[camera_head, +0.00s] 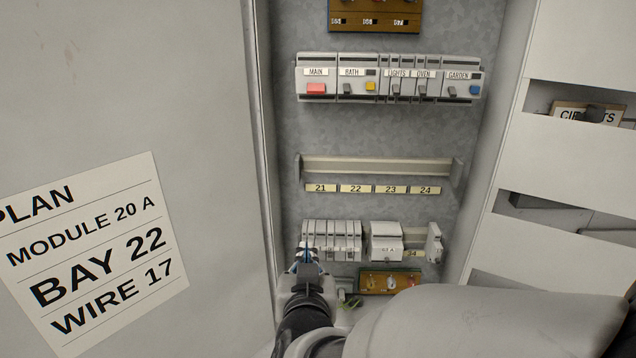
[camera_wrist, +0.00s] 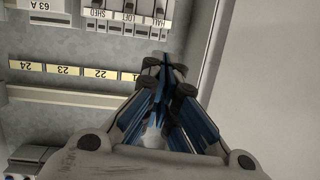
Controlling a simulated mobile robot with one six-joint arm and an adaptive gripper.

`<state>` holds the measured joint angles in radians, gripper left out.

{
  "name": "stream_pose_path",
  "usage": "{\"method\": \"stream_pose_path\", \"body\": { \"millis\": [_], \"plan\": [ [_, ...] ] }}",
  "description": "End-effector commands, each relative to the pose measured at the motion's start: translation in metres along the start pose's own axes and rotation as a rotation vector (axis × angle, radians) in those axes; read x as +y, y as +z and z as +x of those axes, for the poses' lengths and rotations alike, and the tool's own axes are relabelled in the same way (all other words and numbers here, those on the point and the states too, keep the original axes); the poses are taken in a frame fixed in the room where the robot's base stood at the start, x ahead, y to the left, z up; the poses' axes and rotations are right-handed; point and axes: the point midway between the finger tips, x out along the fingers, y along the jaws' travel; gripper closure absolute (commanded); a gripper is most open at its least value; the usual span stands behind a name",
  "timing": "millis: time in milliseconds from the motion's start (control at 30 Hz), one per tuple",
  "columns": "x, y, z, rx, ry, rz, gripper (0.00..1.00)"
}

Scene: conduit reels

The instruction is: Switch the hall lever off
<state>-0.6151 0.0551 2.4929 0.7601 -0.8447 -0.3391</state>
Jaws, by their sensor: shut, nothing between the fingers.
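The hall breaker (camera_wrist: 162,22) is the one nearest the enclosure's side wall at the top of the wrist view, with its label partly readable. Labels reading LOFT and SHED sit beside it, and they appear inverted. In the head view the hall breaker (camera_head: 308,232) is at the left end of the lower breaker row, partly behind my gripper. My gripper (camera_wrist: 166,66) is shut and empty, its fingertips close to the hall breaker. It also shows in the head view (camera_head: 307,254). I cannot tell whether the fingertips touch the hall lever, or its position.
An upper breaker row (camera_head: 388,78) carries MAIN, BATH, LIGHTS, OVEN and GARDEN. An empty rail (camera_head: 380,167) runs above labels 21 to 24. A grey module (camera_head: 385,242) stands right of the lower breakers, with a brown terminal block (camera_head: 390,282) below. The enclosure's side wall (camera_wrist: 208,45) is close.

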Motion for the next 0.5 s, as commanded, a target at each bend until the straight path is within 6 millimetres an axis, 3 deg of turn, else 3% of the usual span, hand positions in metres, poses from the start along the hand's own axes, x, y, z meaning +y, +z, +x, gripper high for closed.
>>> {"method": "stream_pose_path", "body": {
  "millis": [500],
  "plan": [
    [-0.0003, -0.0104, -0.0014, 0.101, 0.085, -0.053, 1.00]
  ]
}}
